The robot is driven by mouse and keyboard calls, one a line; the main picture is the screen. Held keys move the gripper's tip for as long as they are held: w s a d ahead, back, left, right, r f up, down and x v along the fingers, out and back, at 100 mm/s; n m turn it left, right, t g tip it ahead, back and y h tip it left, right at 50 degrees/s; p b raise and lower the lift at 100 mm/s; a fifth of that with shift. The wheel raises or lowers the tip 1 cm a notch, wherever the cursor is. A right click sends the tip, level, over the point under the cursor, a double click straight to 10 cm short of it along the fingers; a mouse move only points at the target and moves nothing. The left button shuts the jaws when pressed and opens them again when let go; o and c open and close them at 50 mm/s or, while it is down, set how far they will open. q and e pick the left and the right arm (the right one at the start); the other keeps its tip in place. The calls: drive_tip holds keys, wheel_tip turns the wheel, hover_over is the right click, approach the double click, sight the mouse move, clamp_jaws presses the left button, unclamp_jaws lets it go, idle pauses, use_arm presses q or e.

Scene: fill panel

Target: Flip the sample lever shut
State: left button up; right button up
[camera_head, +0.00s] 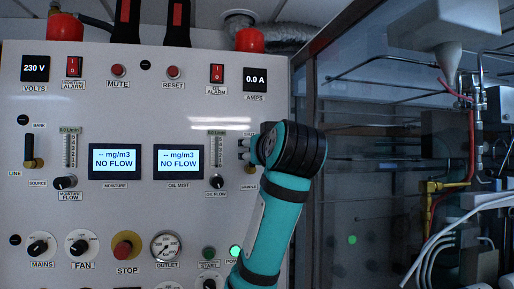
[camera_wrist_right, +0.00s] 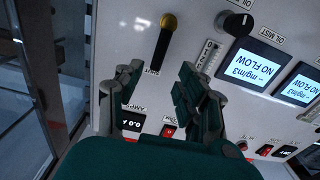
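The sample lever (camera_wrist_right: 162,45) shows in the right wrist view as a black handle on a round yellow pivot. Its handle points toward the AMPS display side of the panel, which is up in the head view. In the head view my right gripper and arm hide most of this lever above the SAMPLE label (camera_head: 249,187). My right gripper (camera_wrist_right: 160,80) is open, with its fingertips on either side of the handle's free end. I see no contact and cannot tell the depth gap. In the head view its fingertips (camera_head: 244,149) show at the panel's right edge. My left gripper is not in view.
The white panel (camera_head: 110,122) carries displays, knobs and switches close around the lever. A similar line lever (camera_head: 29,150) stands upright at far left. The oil flow knob (camera_head: 217,182) sits just left of my gripper. Glass and pipework (camera_head: 470,150) lie to the right.

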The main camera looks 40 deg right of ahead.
drive_tip(key=v, duration=0.5)
drive_tip(key=shift+s+a, duration=0.15)
idle(0.4)
